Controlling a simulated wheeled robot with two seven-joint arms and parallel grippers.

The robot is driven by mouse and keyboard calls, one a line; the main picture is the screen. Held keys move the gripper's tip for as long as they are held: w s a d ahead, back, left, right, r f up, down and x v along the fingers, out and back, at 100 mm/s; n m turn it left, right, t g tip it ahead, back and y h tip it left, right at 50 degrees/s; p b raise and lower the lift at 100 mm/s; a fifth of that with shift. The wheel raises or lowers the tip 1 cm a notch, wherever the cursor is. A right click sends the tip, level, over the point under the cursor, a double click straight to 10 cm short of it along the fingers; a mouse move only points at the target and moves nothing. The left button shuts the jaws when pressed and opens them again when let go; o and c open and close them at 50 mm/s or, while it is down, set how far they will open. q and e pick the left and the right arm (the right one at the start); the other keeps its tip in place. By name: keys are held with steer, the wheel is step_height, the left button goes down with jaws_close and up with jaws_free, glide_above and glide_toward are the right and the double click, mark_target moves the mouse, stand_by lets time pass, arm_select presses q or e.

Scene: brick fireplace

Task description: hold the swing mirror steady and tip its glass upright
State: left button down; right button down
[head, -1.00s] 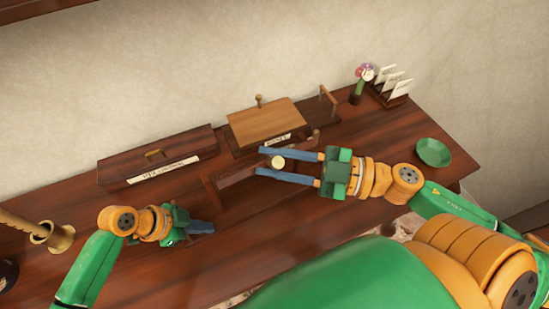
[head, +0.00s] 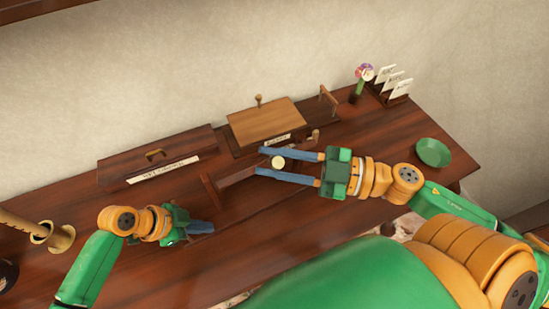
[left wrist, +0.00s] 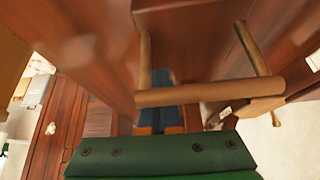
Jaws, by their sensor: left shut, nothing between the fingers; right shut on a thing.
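A dark wooden frame (head: 238,183), which I take for the swing mirror, stands on the desk in the middle of the head view. Its glass face cannot be made out. My right gripper (head: 262,161) is shut on a pale round knob (head: 278,162) at this frame. My left gripper (head: 208,228) is shut and empty, low over the desk to the left of the frame. In the left wrist view, a round wooden bar (left wrist: 210,93) on two rods crosses in front of my left fingers (left wrist: 160,95). Whether the fingers touch it cannot be told.
Behind stand a long dark box (head: 160,152) with a label and a box with a light wooden lid (head: 265,121). A flower vase (head: 358,92), card rack (head: 392,88) and green bowl (head: 433,152) are at the right, a brass vessel (head: 52,237) at the left.

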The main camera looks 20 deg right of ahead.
mark_target(262, 159)
arm_select(q)
steer(key=shift+s+f, duration=0.2)
steer(key=shift+f, duration=0.05)
steer(key=shift+a, duration=0.1)
arm_select(e)
steer(key=shift+w+a+r+m+g+h, duration=0.1)
steer(key=shift+w+r+m+g+h, duration=0.15)
steer(key=shift+w, duration=0.25)
steer(key=shift+w+r+m+g+h, duration=0.15)
steer(key=shift+w+r+m+h, duration=0.15)
steer(key=shift+w, duration=0.2)
steer(key=w+m, duration=0.1)
steer(key=w+r+m+g+h, duration=0.1)
steer(key=w, duration=0.1)
steer(key=shift+w+a, duration=0.1)
steer(key=shift+w, duration=0.05)
steer(key=shift+w+r+m+g+h, duration=0.2)
steer(key=shift+w+m+g+h, duration=0.15)
steer(key=shift+w+m+g, duration=0.7)
steer(key=shift+w+n+t, duration=0.25)
steer(key=shift+w+n, duration=0.05)
steer(key=c, duration=0.9)
jaws_free()
